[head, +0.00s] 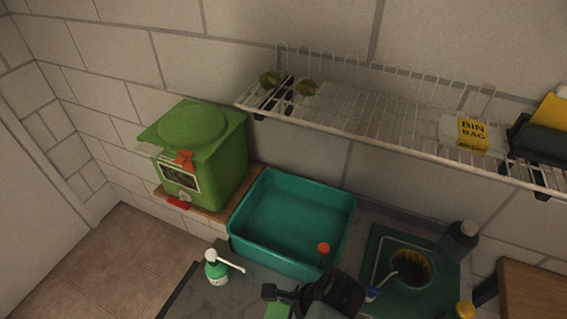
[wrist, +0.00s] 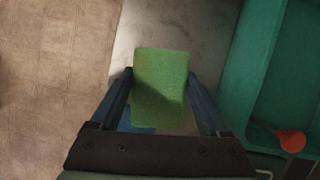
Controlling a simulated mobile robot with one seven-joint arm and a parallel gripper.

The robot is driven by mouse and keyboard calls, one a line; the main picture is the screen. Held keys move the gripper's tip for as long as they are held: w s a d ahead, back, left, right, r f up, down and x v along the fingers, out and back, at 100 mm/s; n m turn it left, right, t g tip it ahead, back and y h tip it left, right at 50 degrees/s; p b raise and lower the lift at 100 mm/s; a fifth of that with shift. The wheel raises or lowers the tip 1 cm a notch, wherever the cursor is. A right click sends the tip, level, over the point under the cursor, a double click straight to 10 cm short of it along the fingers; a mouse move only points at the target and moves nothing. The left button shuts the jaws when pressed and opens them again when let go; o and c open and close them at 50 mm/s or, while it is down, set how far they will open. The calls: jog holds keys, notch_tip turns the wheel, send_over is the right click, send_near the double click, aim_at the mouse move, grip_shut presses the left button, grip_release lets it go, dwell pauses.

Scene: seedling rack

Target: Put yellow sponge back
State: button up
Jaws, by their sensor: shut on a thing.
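In the wrist view my gripper (wrist: 160,75) is shut on a green sponge-like block (wrist: 160,90), with one finger on each side of it. The block looks green, not yellow, and hangs over a pale grey counter. In the head view my gripper is at the bottom, where a bit of green (head: 278,311) shows beside it; its fingertips are hidden. A yellow block (head: 552,111), which may be a sponge, is partly cut off at the right end of the wire rack (head: 390,98), behind a dark item.
A teal tub (head: 290,255) with a red-orange ball-shaped item (head: 323,248) lies beyond my gripper. A pump bottle (head: 216,268) stands on the counter's left. A green bin (head: 203,150), a yellow bin-bag box (head: 473,135), a green pot (head: 410,272) and a dark bottle (head: 458,241) stand around.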

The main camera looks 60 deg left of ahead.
jog(key=shift+s+d+f+m, duration=0.3)
jog(key=shift+s+d+m, duration=0.2)
jog(key=shift+s, duration=0.1)
jog(key=shift+s+d+f+m, duration=0.3)
jog(key=shift+s+d+m, duration=0.15)
jog(key=shift+s, duration=0.15)
jog(key=shift+y, duration=0.3)
notch_tip(320, 180, down, 10)
jog(key=shift+r+p, duration=0.1)
jog(key=shift+p, duration=0.2)
